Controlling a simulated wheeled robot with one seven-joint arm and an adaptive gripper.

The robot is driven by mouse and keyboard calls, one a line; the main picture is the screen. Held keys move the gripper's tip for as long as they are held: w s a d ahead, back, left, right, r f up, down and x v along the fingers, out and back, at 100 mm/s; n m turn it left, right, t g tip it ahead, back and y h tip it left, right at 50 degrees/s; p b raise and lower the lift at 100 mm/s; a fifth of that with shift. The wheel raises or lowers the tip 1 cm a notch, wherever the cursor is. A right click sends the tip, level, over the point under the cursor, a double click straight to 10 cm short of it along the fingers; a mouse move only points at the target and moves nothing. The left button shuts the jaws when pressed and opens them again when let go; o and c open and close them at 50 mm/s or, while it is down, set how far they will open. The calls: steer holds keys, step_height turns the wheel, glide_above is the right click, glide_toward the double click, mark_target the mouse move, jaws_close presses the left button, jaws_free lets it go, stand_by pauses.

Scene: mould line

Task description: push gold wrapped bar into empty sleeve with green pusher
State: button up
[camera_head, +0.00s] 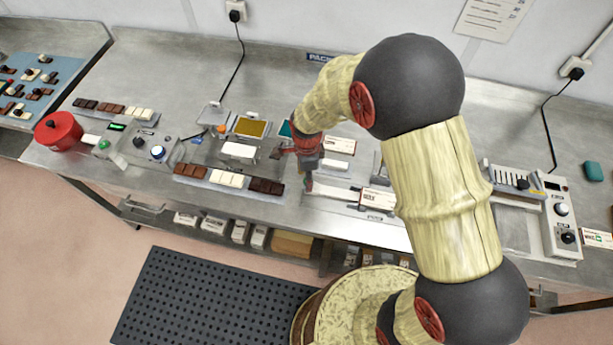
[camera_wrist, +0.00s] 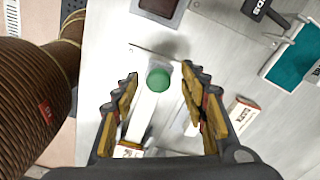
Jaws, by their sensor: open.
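The green pusher (camera_wrist: 158,79) shows as a round green knob at one end of a pale narrow channel (camera_wrist: 148,112) in the wrist view. My gripper (camera_wrist: 160,75) is open, with one finger on each side of the knob; I cannot tell whether they touch it. In the head view my gripper (camera_head: 307,170) is low over the left end of the channel (camera_head: 332,191), with a bit of green below it. A white labelled sleeve (camera_head: 377,198) lies at the channel's right end; its end also shows in the wrist view (camera_wrist: 128,150). I cannot make out the gold wrapped bar.
A rack of brown and white bars (camera_head: 228,179) stands left of my gripper. Behind it are a stand with a gold-coloured top (camera_head: 250,127) and a teal-topped tray (camera_wrist: 293,55). Another labelled carton (camera_wrist: 243,112) lies beside the channel. A grey control box (camera_head: 562,222) stands at the right.

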step_height(320, 180, up, 12)
stand_by(0.4)
steer(key=shift+f, duration=0.1)
stand_by(0.4)
